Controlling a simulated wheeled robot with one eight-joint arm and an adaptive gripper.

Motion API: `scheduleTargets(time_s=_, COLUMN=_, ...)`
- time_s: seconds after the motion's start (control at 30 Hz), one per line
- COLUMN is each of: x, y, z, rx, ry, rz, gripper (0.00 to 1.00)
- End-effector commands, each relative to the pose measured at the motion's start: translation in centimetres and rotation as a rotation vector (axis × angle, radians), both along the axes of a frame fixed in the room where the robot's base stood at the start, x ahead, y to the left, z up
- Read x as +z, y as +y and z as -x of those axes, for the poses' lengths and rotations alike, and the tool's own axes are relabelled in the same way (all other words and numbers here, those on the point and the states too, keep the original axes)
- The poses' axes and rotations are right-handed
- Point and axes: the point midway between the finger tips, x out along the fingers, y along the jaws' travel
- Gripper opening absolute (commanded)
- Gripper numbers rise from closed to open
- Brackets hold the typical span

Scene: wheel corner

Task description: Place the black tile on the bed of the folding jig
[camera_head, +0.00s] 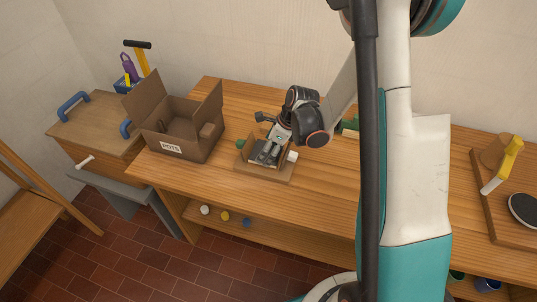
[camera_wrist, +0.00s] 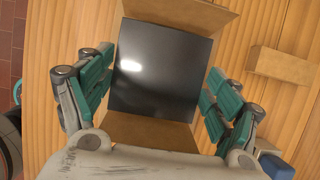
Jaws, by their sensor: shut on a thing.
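The black tile (camera_wrist: 160,72) is a flat, glossy dark square. My gripper (camera_wrist: 160,66) is shut on it, with a teal-padded finger at its left and right edges. In the head view, the tile (camera_head: 264,153) is under my gripper (camera_head: 268,148), over the folding jig (camera_head: 262,175) on the bench. Brown board of the jig (camera_wrist: 150,133) shows beyond the tile's upper and lower edges in the wrist view. I cannot tell whether the tile touches the bed, as its underside is hidden.
An open cardboard box (camera_head: 190,153) stands left of the jig. A brown block (camera_wrist: 280,65) lies right of my gripper in the wrist view. A wooden board (camera_head: 510,222) with a black disc is at far right. The bench front (camera_head: 225,190) is clear.

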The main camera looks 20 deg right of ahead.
Motion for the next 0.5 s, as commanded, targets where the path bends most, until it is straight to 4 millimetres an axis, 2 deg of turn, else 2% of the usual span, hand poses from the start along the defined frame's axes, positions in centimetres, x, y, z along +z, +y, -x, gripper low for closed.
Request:
scheduleTargets(time_s=0.03, x=-1.1, y=0.0, z=0.0, rx=0.0, ry=0.0, rz=0.0, gripper=0.5)
scheduleTargets(time_s=0.13, x=-2.3, y=0.0, z=0.0, rx=0.0, ry=0.0, rz=0.0, gripper=0.5)
scheduleTargets(time_s=0.5, x=-2.6, y=0.0, z=0.0, rx=0.0, ry=0.0, rz=0.0, gripper=0.5)
